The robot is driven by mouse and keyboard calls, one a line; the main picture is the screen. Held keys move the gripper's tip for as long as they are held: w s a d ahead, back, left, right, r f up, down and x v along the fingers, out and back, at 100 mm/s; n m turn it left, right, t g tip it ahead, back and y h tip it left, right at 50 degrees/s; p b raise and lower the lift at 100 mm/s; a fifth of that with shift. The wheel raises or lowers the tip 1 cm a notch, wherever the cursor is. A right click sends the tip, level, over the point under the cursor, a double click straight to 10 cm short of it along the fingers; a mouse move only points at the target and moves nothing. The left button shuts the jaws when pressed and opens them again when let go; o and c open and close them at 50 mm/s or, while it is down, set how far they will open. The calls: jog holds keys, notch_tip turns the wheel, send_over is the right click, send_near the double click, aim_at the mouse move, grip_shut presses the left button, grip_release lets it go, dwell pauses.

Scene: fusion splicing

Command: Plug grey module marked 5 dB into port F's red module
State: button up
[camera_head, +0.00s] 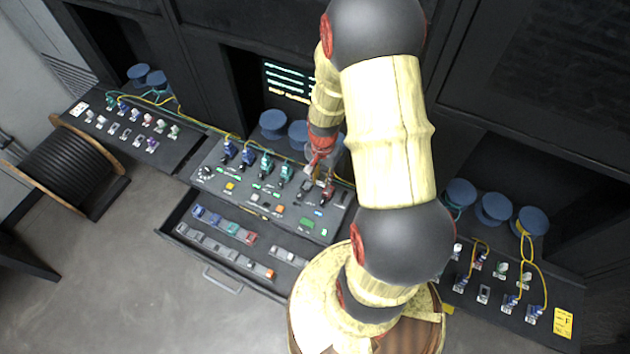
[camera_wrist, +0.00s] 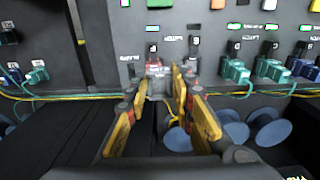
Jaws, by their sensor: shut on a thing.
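My gripper (camera_head: 317,166) is over the back right end of the central panel. In the wrist view the yellow-and-black fingers of my gripper (camera_wrist: 158,92) are shut on the grey module (camera_wrist: 158,87), seen end-on between the tips. The red module (camera_wrist: 154,70) stands in the leftmost panel slot of that view, straight beyond the grey module. The two look close in line; I cannot tell whether they touch. The red module (camera_head: 327,191) also shows in the head view, at the row's right end. The 5 dB mark is not readable.
A teal module (camera_wrist: 235,72) with a cable stands to the right, past a dark slot (camera_wrist: 194,66). Yellow and teal cables run beneath. An open drawer (camera_head: 180,222) holds several modules. Blue spools (camera_head: 272,122) stand behind the panel.

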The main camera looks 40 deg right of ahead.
jog(key=shift+s+d, duration=0.15)
jog(key=shift+d, duration=1.1)
jog(key=shift+d+f, duration=0.1)
jog(key=shift+f, duration=0.2)
jog(key=shift+f+b, duration=2.4)
jog(key=shift+f, duration=0.45)
jog(key=shift+f+b, duration=0.5)
jog(key=shift+f, duration=0.05)
jog(key=o, duration=1)
jog(key=shift+r, duration=0.1)
